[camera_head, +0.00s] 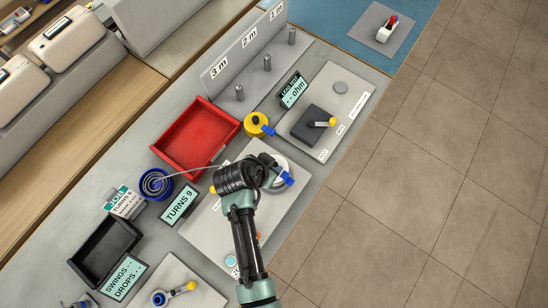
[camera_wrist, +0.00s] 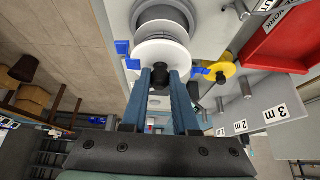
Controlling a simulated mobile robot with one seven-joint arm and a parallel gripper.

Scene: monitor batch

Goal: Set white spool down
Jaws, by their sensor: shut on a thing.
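The white spool (camera_head: 281,166) is over the pale board (camera_head: 262,217) in the head view, partly hidden by my gripper (camera_head: 268,172). In the wrist view the white spool (camera_wrist: 160,52) shows round white flanges with blue tabs at its sides. The two blue fingers of my gripper (camera_wrist: 160,73) are shut on its dark central knob. A grey round part (camera_wrist: 163,15) lies beyond the spool. I cannot tell whether the spool touches the board or is held just above it.
A yellow spool (camera_head: 256,124) stands close by, beside a red tray (camera_head: 196,138). Grey pegs (camera_head: 267,62) stand before the "3 m, 2 m, 1 m" panel. An ohm display (camera_head: 292,90), a TURNS 9 display (camera_head: 180,204), a blue wire coil (camera_head: 155,184) and a black tray (camera_head: 104,250) surround the board.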

